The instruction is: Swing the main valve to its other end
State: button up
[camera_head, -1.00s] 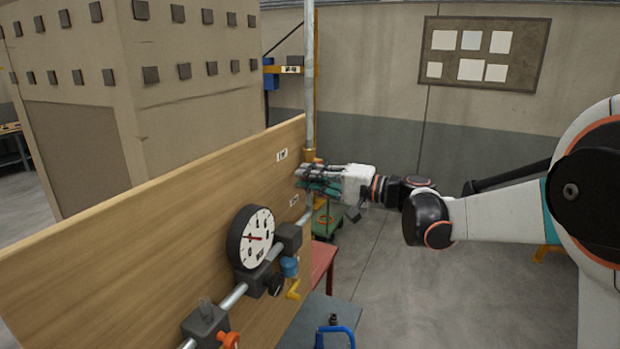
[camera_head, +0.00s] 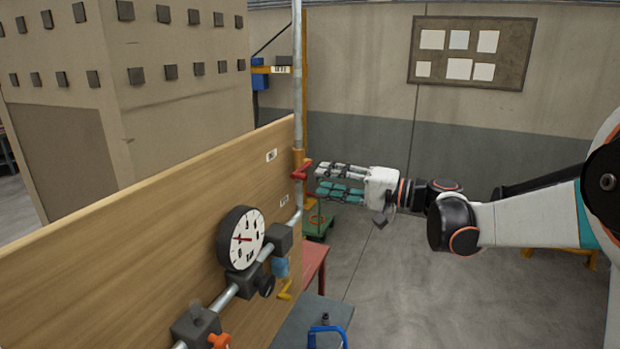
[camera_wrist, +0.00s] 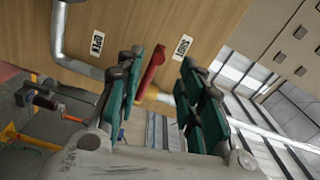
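A valve with a red handle (camera_head: 302,169) sits on the vertical pipe at the far right edge of the wooden panel (camera_head: 150,240). In the wrist view the red handle (camera_wrist: 150,68) shows between my two finger sets, with a label reading OPEN (camera_wrist: 97,42) to its left and one reading SHUT (camera_wrist: 183,47) to its right. The handle points up between them, its tip closer to SHUT. My gripper (camera_head: 322,180) is open and empty, just right of the handle in the head view, with a small gap. Its fingers show on both sides in the wrist view.
A round gauge (camera_head: 241,238) is on the panel. Below it the pipe carries a yellow handle (camera_head: 285,290) and an orange handle (camera_head: 219,340). A red table (camera_head: 314,262) and a blue-handled item (camera_head: 327,335) stand below. The floor right of them is clear.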

jog(key=shift+v, duration=2.3)
jog(key=s+d+f+h+b, duration=0.2)
jog(key=s+f+h+b, duration=0.55)
jog(key=s+f, duration=0.75)
jog(key=s+d+f+n+h+b, duration=0.1)
jog(key=s+d+f+h+b, duration=0.1)
jog(key=s+d+f+h, duration=0.2)
jog(key=s+d+f+n+t+h+b, duration=0.1)
jog(key=s+d+f+h+b, duration=0.1)
jog(key=s+d+f+h, duration=0.3)
jog(key=s+d+f, duration=0.3)
jog(key=s, duration=0.3)
jog(key=shift+s+d, duration=0.3)
jog(key=shift+s, duration=0.05)
jog(key=shift+h, duration=0.25)
